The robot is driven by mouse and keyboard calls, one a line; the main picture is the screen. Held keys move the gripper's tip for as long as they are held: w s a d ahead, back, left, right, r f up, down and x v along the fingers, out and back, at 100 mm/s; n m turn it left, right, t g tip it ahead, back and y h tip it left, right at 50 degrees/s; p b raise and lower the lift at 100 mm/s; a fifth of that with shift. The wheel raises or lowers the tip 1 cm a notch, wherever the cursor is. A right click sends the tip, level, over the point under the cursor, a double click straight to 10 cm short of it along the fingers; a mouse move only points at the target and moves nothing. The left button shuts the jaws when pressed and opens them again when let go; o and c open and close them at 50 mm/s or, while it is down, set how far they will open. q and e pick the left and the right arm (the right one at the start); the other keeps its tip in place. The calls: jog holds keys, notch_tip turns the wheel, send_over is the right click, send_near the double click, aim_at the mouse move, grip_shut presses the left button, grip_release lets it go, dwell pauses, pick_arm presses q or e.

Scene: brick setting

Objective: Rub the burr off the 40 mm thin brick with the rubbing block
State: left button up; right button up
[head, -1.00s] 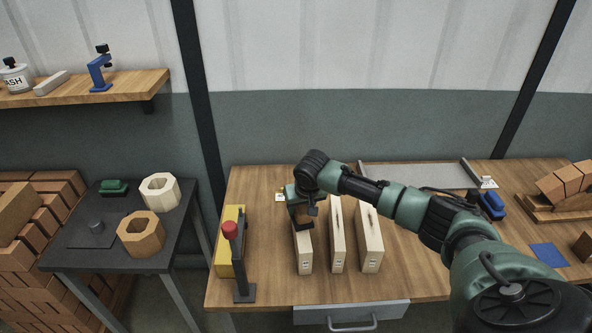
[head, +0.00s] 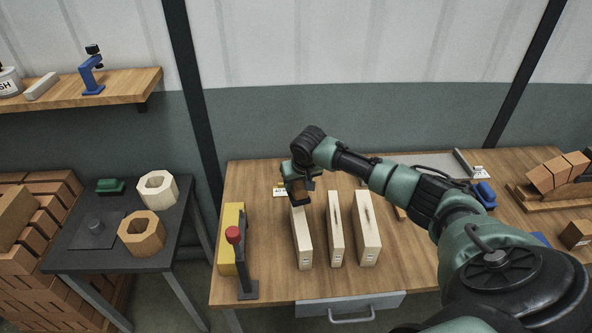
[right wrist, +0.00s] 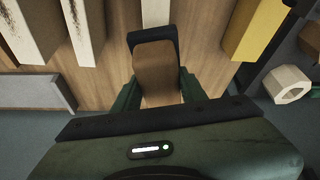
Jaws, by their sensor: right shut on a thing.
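Three pale bricks stand side by side on the wooden bench: a left brick (head: 302,239), a middle brick (head: 336,231) and a right brick (head: 368,229). Their end labels are too small to read. Dark ragged lines run along the tops of the middle and right ones, also in the right wrist view (right wrist: 84,25). The left brick's top (right wrist: 155,12) looks plain there. My right gripper (head: 298,188) is shut on a brown rubbing block (right wrist: 157,68) with a dark end piece. It is at the left brick's far end; contact is unclear. My left gripper is not in view.
A yellow block (head: 231,222) and a red-knobbed lever (head: 239,262) stand left of the bricks. A dark side table (head: 78,263) holds two hexagonal pieces. A blue object (head: 484,195) and stacked brown bricks (head: 556,180) are at right. The bench front between bricks and lever is clear.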

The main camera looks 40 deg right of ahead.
jog(key=shift+w+r+p, duration=0.1)
jog(key=shift+r+p, duration=0.25)
jog(key=shift+r, duration=0.35)
jog(key=shift+w+d+r+p, duration=0.2)
jog(key=shift+r+p, duration=0.1)
jog(key=shift+r, duration=0.4)
jog(key=shift+s+a+r, duration=0.2)
jog(key=shift+r, duration=0.05)
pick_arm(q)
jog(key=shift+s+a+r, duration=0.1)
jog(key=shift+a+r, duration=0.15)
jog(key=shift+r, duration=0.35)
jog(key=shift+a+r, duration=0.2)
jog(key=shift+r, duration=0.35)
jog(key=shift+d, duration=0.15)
pick_arm(e)
jog(key=shift+w+d+f, duration=0.15)
